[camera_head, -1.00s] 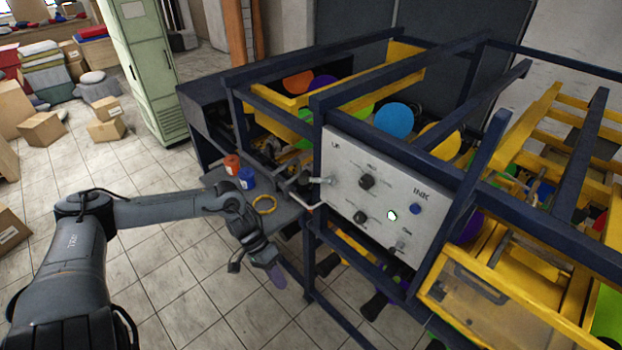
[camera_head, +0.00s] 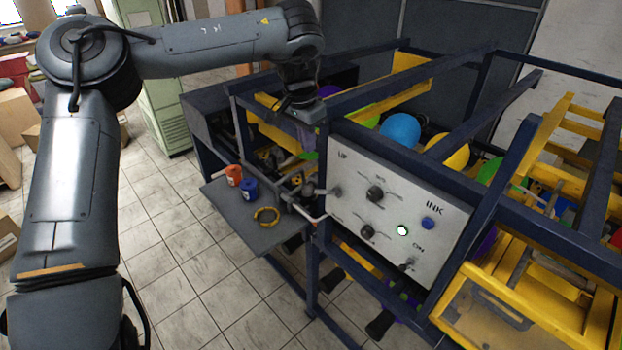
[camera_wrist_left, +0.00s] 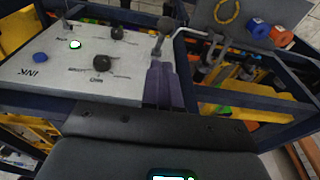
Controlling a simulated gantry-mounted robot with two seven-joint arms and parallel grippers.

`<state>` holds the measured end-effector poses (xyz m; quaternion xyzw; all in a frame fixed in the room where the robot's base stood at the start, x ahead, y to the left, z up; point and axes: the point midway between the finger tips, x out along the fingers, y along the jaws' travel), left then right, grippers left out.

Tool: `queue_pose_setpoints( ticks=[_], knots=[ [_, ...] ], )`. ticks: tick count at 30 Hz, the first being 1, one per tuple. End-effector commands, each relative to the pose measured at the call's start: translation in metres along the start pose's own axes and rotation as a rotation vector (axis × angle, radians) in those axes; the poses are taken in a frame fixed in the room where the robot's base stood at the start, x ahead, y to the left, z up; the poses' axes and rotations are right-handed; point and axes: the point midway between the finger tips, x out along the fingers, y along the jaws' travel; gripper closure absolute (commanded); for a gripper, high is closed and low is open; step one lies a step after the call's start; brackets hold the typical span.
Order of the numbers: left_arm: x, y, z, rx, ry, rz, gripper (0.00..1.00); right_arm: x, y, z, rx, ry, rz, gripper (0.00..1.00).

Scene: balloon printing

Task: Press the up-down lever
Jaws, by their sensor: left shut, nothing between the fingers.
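The up-down lever (camera_head: 311,190) is a short grey lever with a round knob. It sticks out at the left edge of the pale control panel (camera_head: 398,240), below the word UP. It also shows in the left wrist view (camera_wrist_left: 163,38), just beyond the fingertips. My left gripper (camera_head: 306,137) is over the panel's upper left corner, above the lever, with its fingers pointing down. In the left wrist view its purple-grey fingers (camera_wrist_left: 163,78) are together, with nothing between them. They look apart from the lever. My right gripper is not visible.
Dark blue frame bars (camera_head: 400,165) run above the panel.

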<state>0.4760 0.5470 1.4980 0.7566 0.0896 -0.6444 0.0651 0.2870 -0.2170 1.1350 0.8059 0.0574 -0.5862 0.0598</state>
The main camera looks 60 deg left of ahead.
Motion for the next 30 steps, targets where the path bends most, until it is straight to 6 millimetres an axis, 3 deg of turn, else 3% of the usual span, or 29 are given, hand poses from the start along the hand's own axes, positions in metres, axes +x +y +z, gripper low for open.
queue_pose_setpoints(
  ticks=[6,19,23,30],
  knots=[
    [-0.015,0.006,-0.006,0.021,0.024,-0.038,1.0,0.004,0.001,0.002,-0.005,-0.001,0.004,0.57],
    [-0.014,0.005,-0.006,0.02,0.027,-0.035,1.0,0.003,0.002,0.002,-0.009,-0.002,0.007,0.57],
    [-0.007,0.005,-0.006,0.02,0.026,-0.035,1.0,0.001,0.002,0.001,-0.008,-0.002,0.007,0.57],
    [0.027,0.004,-0.006,0.021,0.022,-0.034,1.0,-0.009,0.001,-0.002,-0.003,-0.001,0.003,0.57]
  ],
)
